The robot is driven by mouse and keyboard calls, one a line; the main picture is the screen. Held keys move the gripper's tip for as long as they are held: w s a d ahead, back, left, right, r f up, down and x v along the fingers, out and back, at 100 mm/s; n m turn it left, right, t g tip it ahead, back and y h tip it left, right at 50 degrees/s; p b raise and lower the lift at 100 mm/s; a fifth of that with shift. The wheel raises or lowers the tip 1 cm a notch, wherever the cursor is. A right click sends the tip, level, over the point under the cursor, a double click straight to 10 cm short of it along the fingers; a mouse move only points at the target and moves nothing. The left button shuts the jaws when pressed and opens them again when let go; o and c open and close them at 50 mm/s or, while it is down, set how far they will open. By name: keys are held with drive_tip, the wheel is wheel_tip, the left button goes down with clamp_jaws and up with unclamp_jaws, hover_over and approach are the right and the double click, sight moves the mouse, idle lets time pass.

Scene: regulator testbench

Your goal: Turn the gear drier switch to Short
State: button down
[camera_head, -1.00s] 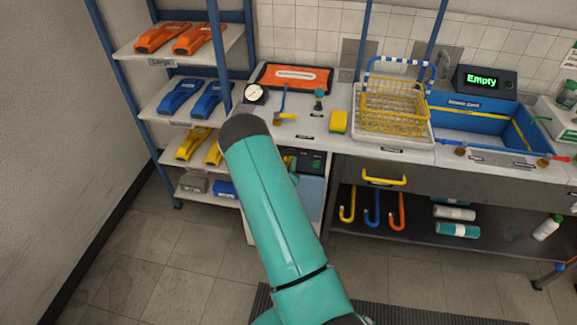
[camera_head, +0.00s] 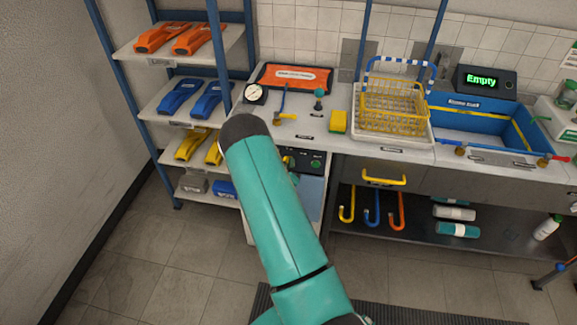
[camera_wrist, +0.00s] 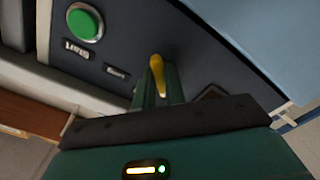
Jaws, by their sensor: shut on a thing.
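The gear drier (camera_head: 311,196) stands under the left end of the counter, with a dark control panel and a pale blue front. My arm hides its left part in the head view. The yellow switch (camera_wrist: 157,65) on the panel is between my fingertips in the wrist view. My gripper (camera_wrist: 160,82) is shut on it, and the fingers cover most of it, so the position it points to cannot be told. A green button (camera_wrist: 85,23) is at the upper left, with two small labels near it, too blurred to read surely. The green button also shows in the head view (camera_head: 316,163).
Shelves (camera_head: 190,105) with orange, blue and yellow items stand to the left. A yellow drawer handle (camera_head: 384,178) and hanging hooks (camera_head: 372,205) are right of the drier. The floor in front is open, with a dark mat (camera_head: 420,308).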

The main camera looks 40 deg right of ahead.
drive_tip(key=shift+m, duration=4.4)
drive_tip(key=c, duration=1.5)
unclamp_jaws()
drive_tip(key=shift+o, duration=0.2)
drive_tip(key=shift+a, duration=0.15)
drive_tip(key=v, duration=1.3)
drive_tip(key=shift+s+a, duration=0.2)
